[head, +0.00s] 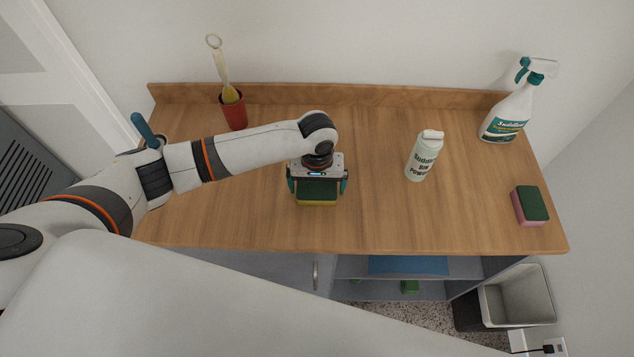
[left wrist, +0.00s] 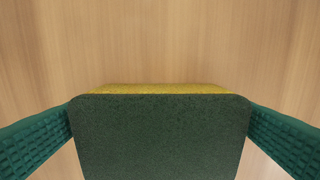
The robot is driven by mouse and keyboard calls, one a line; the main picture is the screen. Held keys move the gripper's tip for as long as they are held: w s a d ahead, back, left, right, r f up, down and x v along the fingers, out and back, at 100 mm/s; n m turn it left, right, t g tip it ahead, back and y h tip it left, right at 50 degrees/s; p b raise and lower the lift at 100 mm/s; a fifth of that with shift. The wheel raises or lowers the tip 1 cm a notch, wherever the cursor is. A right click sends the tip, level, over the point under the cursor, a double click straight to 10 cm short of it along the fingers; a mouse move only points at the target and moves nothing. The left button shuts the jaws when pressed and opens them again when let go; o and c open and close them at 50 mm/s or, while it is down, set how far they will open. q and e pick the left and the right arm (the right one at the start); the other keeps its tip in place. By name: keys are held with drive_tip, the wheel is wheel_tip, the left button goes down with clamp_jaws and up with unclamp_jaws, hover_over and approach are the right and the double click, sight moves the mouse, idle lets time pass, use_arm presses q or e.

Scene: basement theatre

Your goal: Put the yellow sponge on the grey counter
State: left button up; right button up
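The yellow sponge (head: 317,203) has a dark green scouring face turned up and a yellow layer below. It is at the middle of the wooden worktop, near the front edge. My left gripper (head: 318,187) points down over it, with a finger against each side, shut on it. In the left wrist view the green face (left wrist: 160,137) fills the space between the teal fingers, and a yellow strip shows along its far edge. I cannot tell whether it touches the wood. No grey counter surface is seen. My right gripper is out of view.
On the wooden worktop (head: 378,215) stand a red cup with a brush (head: 234,112), a white powder bottle (head: 422,158), a spray bottle (head: 505,118) and a pink-green sponge (head: 529,206). A waste bin (head: 517,297) stands below right. Bare wood lies right of my gripper.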

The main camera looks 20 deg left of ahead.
sight(317, 184)
use_arm(q)
drive_tip(key=shift+r, duration=0.2)
wheel_tip(317, 184, up, 12)
drive_tip(key=b, duration=0.1)
drive_tip(key=shift+b, duration=0.35)
drive_tip(key=shift+f, duration=0.15)
idle(0.3)
